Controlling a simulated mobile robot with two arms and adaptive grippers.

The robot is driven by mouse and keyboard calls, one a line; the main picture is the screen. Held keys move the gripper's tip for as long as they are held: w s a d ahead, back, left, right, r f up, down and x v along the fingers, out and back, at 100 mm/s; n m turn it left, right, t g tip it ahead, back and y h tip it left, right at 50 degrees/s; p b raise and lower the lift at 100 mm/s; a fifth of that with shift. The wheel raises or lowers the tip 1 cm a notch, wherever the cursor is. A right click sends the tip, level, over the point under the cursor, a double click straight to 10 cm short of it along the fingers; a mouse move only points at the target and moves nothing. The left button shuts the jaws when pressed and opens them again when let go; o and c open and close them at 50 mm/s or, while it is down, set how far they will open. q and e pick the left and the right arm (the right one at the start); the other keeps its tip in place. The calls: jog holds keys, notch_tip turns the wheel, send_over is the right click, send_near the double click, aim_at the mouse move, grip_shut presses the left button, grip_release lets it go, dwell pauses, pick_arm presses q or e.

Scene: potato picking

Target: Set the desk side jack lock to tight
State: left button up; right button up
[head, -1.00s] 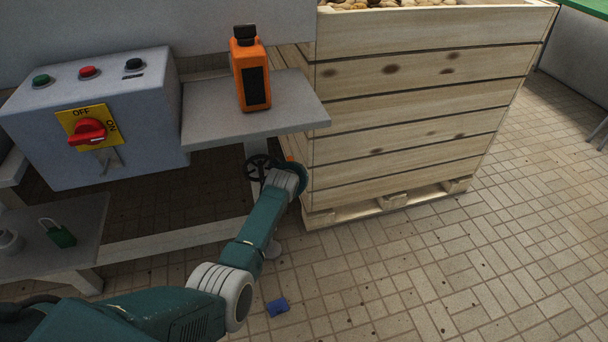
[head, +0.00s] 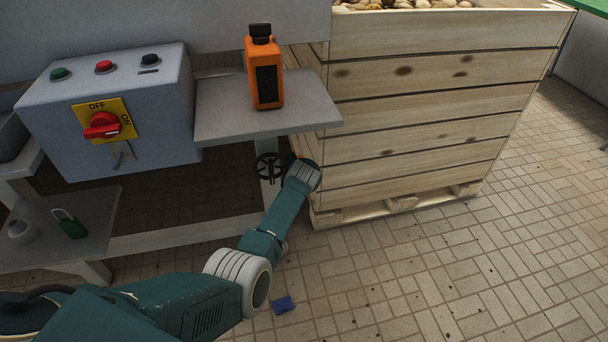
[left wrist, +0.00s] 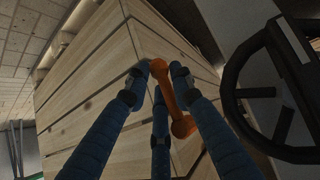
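An orange lever (left wrist: 173,92), which looks like the jack lock, shows in the left wrist view beside the black handwheel (left wrist: 275,92). The handwheel also shows in the head view (head: 268,168), under the grey desk shelf's right end. My left gripper (left wrist: 160,75) has its blue fingers spread around the lever, with one fingertip on either side of its upper end. I cannot tell whether any finger touches it. My right gripper is in neither view.
A wooden crate of potatoes (head: 420,110) stands close right of the wheel. An orange bottle (head: 264,75) stands on the shelf (head: 220,110). A grey switch box (head: 60,140) and a green padlock (head: 72,228) are left. A blue object (head: 283,305) lies on the floor.

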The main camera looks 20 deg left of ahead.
pick_arm(q)
jog(key=shift+o, duration=1.1)
jog(key=shift+w+r, duration=0.25)
jog(key=shift+r, duration=0.1)
jog(key=shift+f, duration=0.2)
jog(key=shift+s, duration=0.2)
jog(key=v, duration=1.1)
jog(key=shift+s+d+r, duration=0.15)
jog(key=shift+s+r, duration=0.1)
